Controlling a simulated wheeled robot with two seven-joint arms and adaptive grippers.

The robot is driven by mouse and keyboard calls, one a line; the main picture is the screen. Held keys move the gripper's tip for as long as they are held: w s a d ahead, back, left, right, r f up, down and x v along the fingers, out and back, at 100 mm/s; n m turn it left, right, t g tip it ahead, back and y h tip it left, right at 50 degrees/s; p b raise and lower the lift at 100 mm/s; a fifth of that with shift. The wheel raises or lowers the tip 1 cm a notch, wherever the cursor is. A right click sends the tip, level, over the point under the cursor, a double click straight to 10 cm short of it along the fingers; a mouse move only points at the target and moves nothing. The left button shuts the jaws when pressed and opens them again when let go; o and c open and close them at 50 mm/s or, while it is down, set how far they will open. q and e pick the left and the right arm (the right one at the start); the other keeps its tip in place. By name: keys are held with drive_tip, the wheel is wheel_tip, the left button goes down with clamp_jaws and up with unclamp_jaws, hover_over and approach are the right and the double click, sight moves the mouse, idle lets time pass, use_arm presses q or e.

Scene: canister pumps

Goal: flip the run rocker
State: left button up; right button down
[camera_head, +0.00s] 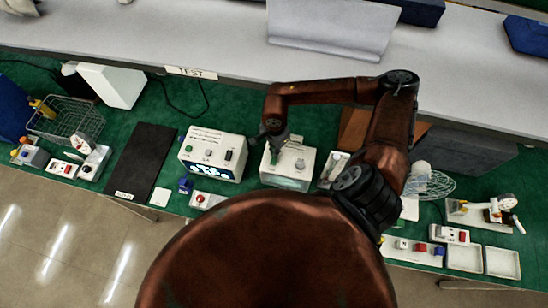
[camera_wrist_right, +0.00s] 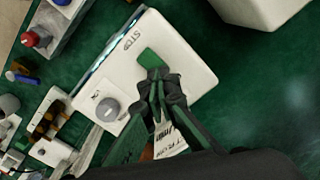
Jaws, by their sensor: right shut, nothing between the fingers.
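A white pump box (camera_head: 287,183) stands on the green mat near the middle of the head view. In the right wrist view its top (camera_wrist_right: 188,45) carries a green rocker-like piece (camera_wrist_right: 149,59), printed lettering and a round grey knob (camera_wrist_right: 108,110). My right gripper (camera_wrist_right: 160,76) is shut and empty, its tips at the edge of the green piece and partly hiding it. I cannot tell whether they touch it. In the head view the right gripper (camera_head: 277,138) is above the rear of this box. My left gripper is not in view.
Left of the box stands another white unit (camera_head: 212,152) with a lit display, a knob and a dark switch. A small red-button box (camera_head: 201,200) sits in front of it. A black mat (camera_head: 139,163) and wire basket (camera_head: 66,121) lie farther left. Trays (camera_head: 502,263) are at right.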

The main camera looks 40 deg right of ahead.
drive_tip(key=shift+r+p, duration=1)
drive_tip(key=shift+r, duration=1.7)
